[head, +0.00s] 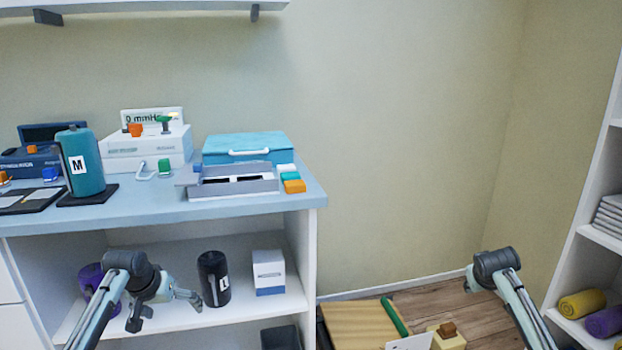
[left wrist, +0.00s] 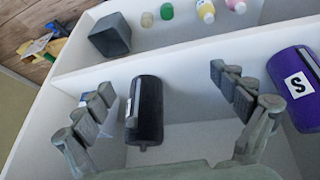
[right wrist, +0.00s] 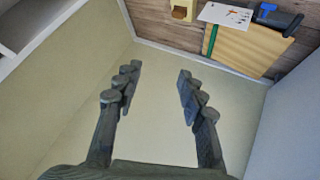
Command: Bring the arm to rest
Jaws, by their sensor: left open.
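My left gripper (head: 165,308) is in front of the open shelf under the counter, its two fingers spread. In the head view this black bottle (head: 214,278), with a white label, stands upright right of the gripper. My right arm reaches in at the lower right; its gripper is hard to make out there. In the right wrist view my right gripper (right wrist: 157,75) has its fingers apart with nothing between them.
A purple bottle (head: 91,278) is behind my left arm, and a white box (head: 268,272) stands right of the black bottle. The counter (head: 160,208) above carries a teal bottle (head: 82,163) and several boxes. A wooden board (head: 360,326) lies low near the floor.

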